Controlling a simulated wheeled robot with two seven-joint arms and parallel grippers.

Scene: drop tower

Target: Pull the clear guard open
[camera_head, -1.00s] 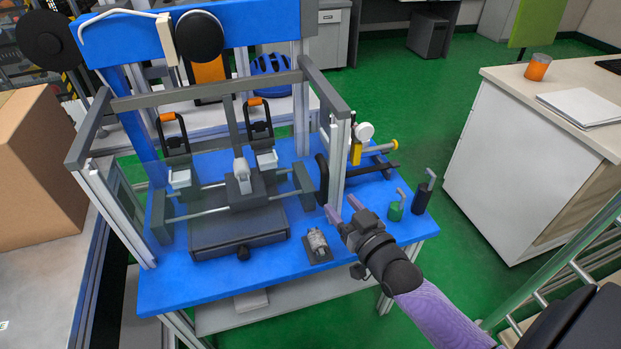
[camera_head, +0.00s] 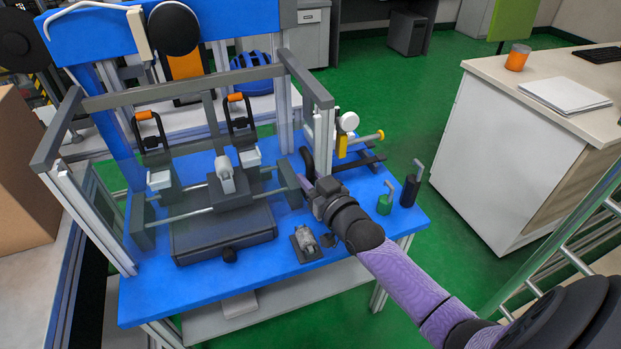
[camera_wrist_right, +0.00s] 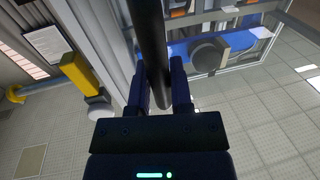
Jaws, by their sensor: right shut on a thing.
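The clear guard is a see-through panel that is hard to make out within the dark-topped frame (camera_head: 305,78) of the drop tower. A black curved handle (camera_head: 306,160) stands by the frame's right front post. My right gripper (camera_head: 308,184) reaches in from the lower right to this handle. In the right wrist view its fingers (camera_wrist_right: 160,88) are shut on the black handle bar (camera_wrist_right: 152,35), which passes between them. The fingertips are partly hidden in the head view. My left gripper is not in view.
A small metal part (camera_head: 305,238) lies on a dark pad just left of my wrist. A yellow-knobbed bar (camera_head: 360,140) juts out behind.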

